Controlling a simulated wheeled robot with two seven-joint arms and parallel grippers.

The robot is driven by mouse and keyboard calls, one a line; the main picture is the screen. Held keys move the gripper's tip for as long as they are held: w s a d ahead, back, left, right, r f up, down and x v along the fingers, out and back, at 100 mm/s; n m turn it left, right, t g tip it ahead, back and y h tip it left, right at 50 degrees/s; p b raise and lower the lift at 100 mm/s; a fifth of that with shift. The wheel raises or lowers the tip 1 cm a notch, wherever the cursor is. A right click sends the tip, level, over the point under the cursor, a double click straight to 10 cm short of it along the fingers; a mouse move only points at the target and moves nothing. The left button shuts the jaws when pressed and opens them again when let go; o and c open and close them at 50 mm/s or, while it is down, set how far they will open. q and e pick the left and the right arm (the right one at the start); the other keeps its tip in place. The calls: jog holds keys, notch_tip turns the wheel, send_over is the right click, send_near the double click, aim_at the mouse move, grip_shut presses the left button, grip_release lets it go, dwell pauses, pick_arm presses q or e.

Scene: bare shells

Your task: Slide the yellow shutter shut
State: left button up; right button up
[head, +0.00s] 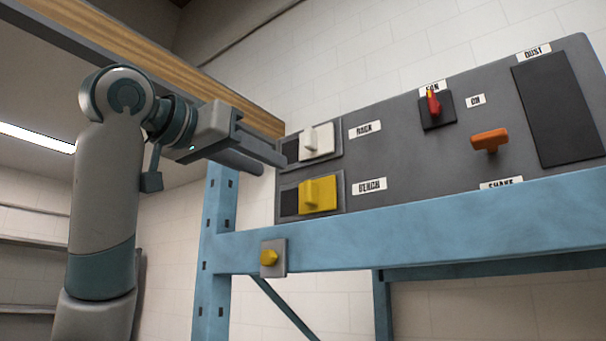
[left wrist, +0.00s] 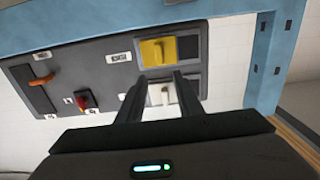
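My right gripper is not in view.
A similar white shutter (head: 317,141) sits directly above the yellow one. The grey panel also carries a red switch (head: 432,106), an orange handle (head: 490,140) and a dark plate (head: 559,108). A blue beam (head: 420,222) runs below, with a yellow knob (head: 270,257) on it.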

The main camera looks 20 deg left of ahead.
aim_at(306, 182)
pick_arm(q)
jog(key=p+x, duration=0.4)
jog(key=x, duration=0.7)
jog(key=shift+w+p, duration=0.1)
jog(key=shift+p, duration=0.2)
jog(key=shift+w+d+f, duration=0.1)
jog(key=shift+w+d, duration=0.05)
jog(key=shift+w, duration=0.25)
jog(key=shift+c, duration=0.6)
grip_shut()
jog(key=a, duration=0.2)
jog(key=w+a, duration=0.1)
jog(key=a, duration=0.1)
jog(key=w+a, duration=0.1)
jog(key=a, duration=0.1)
jog(key=shift+a, duration=0.15)
jog(key=shift+d+r, duration=0.2)
